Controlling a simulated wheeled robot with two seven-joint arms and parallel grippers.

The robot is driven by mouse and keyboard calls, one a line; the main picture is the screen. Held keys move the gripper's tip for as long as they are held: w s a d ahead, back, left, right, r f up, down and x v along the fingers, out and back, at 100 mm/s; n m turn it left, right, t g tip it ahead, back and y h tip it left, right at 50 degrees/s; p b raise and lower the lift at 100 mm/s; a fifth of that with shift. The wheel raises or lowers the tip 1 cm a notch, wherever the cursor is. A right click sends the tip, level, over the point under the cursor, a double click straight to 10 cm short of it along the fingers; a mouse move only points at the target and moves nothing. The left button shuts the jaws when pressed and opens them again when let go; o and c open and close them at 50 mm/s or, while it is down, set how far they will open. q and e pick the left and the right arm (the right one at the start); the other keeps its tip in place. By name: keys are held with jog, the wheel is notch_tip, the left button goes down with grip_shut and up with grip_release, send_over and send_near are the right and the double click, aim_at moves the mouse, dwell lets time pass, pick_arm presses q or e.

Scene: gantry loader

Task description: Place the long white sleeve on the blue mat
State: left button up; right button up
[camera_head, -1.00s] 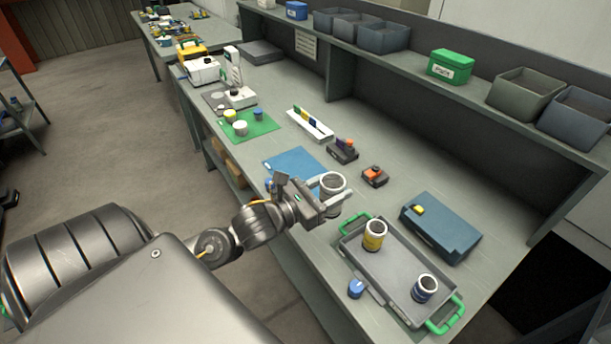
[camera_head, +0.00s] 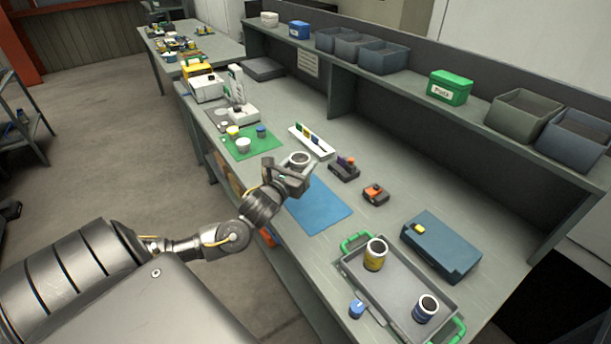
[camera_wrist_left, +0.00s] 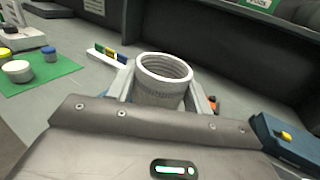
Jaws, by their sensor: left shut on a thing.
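My left gripper (camera_head: 292,171) is shut on a white ring-mouthed sleeve (camera_head: 299,158), held upright above the bench at the far end of the blue mat. The sleeve also shows in the left wrist view (camera_wrist_left: 164,80) between the two fingers (camera_wrist_left: 160,98), with a ribbed inside; its lower part is hidden by the gripper. The blue mat (camera_head: 320,207) lies flat on the bench, and its far corner is hidden behind the gripper. The visible part of the mat is bare. My right gripper is not in view.
A grey tray (camera_head: 389,292) with green handles holds a yellow-banded cylinder (camera_head: 375,255) and a blue-banded one (camera_head: 425,309). A green mat (camera_head: 262,146) carries several small pots. A white rack (camera_head: 311,141), two small dark fixtures and a blue case (camera_head: 440,246) stand nearby.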

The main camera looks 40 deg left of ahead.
pick_arm(q)
jog(key=w+f, duration=0.2)
jog(key=f, duration=0.1)
jog(key=w+a+f, duration=0.1)
jog(key=f, duration=0.2)
jog(key=w+a+f+p, duration=0.1)
jog(key=w+f, duration=0.1)
jog(key=f, duration=0.1)
jog(key=shift+w+a+f, duration=0.2)
jog(key=shift+w+a, duration=0.05)
jog(key=shift+w, duration=0.05)
jog(key=shift+f, duration=0.1)
jog(key=o, duration=1.3)
jog(key=shift+o, duration=0.3)
